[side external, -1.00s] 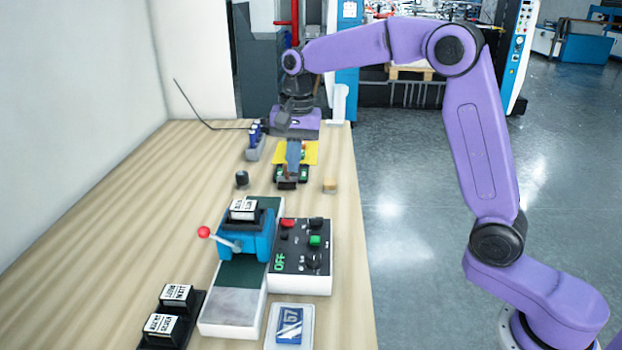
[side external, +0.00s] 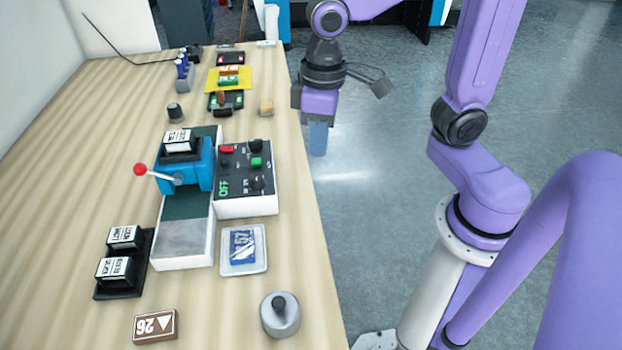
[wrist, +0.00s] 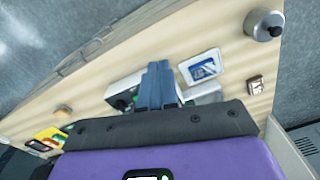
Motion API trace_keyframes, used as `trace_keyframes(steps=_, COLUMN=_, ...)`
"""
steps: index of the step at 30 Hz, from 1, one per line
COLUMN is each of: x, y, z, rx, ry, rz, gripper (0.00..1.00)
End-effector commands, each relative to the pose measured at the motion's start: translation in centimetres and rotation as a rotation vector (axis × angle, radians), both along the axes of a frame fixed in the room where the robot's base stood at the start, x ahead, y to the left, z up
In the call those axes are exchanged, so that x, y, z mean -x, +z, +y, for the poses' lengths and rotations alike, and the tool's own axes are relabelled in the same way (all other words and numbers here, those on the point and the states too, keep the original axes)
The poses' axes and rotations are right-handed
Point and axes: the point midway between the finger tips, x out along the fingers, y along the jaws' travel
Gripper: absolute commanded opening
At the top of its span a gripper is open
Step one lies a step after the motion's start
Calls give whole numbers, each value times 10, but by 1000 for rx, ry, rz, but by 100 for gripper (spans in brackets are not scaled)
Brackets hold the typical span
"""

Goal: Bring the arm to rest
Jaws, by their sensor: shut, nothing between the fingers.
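My gripper (side external: 318,140) hangs beyond the right edge of the wooden table (side external: 290,225), with floor behind it in the side external view. Its blue fingers are together, with nothing between them, and point downward. The closed fingers also show in the wrist view (wrist: 157,86), in front of the table and partly hiding the control box and press base. My arm is raised and apart from everything on the table.
On the table stand a blue press (side external: 186,170) with a red-knobbed lever, a control box (side external: 247,190) reading OFF, a tray with a blue card (side external: 244,247), two black stamps (side external: 120,258), a grey knobbed weight (side external: 280,318) and a yellow sheet (side external: 243,75). Floor beside the table is clear.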

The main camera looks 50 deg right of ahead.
Motion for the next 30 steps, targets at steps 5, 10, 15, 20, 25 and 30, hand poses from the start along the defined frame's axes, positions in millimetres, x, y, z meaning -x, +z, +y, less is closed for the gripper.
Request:
trace_keyframes(steps=5, x=51, y=-12, z=-20, rx=8, ry=247, rz=-7, gripper=0)
trace_keyframes(steps=10, x=91, y=-24, z=-41, rx=14, ry=452, rz=-12, gripper=0)
trace_keyframes(steps=15, x=113, y=-31, z=-54, rx=18, ry=577, rz=-15, gripper=0)
trace_keyframes(steps=20, x=118, y=-33, z=-57, rx=19, ry=609, rz=-16, gripper=0)
trace_keyframes(steps=25, x=118, y=-33, z=-57, rx=19, ry=609, rz=-16, gripper=0)
trace_keyframes(steps=30, x=118, y=-33, z=-57, rx=19, ry=609, rz=-16, gripper=0)
